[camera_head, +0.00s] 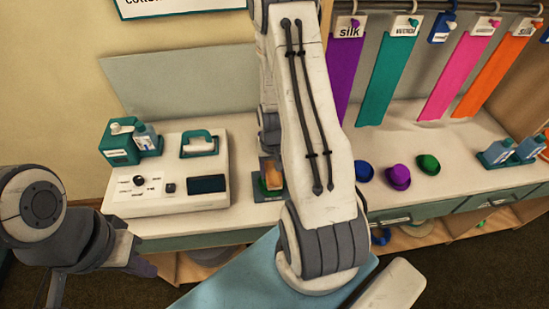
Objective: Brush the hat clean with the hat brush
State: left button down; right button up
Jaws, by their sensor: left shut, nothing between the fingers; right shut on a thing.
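My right gripper (268,158) is partly hidden behind my own arm link, over the counter. It is shut on a tan wooden block that looks like the hat brush (272,174). The brush is low over a small dark pad (268,195), with a bit of green beside it; whether they touch is unclear. My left gripper (146,268) is shut and empty at the lower left, in front of the counter.
Coloured cloth strips (378,90) hang at the back. Blue bottles (497,152) stand at the far right.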

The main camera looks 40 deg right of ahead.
jog(key=shift+a+r+p, duration=0.2)
jog(key=shift+r+p, duration=0.1)
jog(key=shift+r, duration=0.45)
jog(key=shift+r+p, duration=1.6)
jog(key=shift+r, duration=0.25)
jog(key=shift+w, duration=0.1)
